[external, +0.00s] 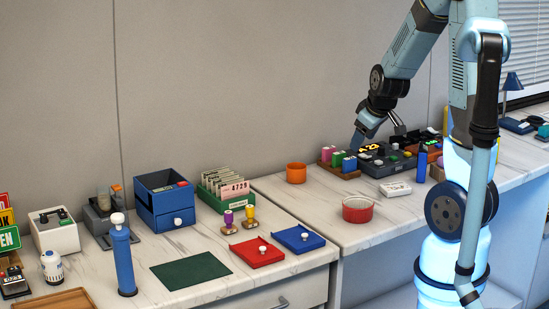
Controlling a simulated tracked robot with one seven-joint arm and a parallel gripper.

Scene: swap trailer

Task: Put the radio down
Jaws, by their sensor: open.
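My gripper (378,138) is open, with its fingers spread and pointing down above the dark grey device (385,163) on the right counter. I see nothing held between the fingers. I cannot tell for sure which thing is the radio. A small upright blue object (421,163) stands just right of the dark device and may be it, but it is too small to tell. It stands apart from my gripper.
A block with pink, green and blue pieces (340,162) stands left of the device. An orange cup (296,173), a red bowl (357,209) and a white box (395,190) stand nearby. The counter (315,205) is bare between cup and bowl.

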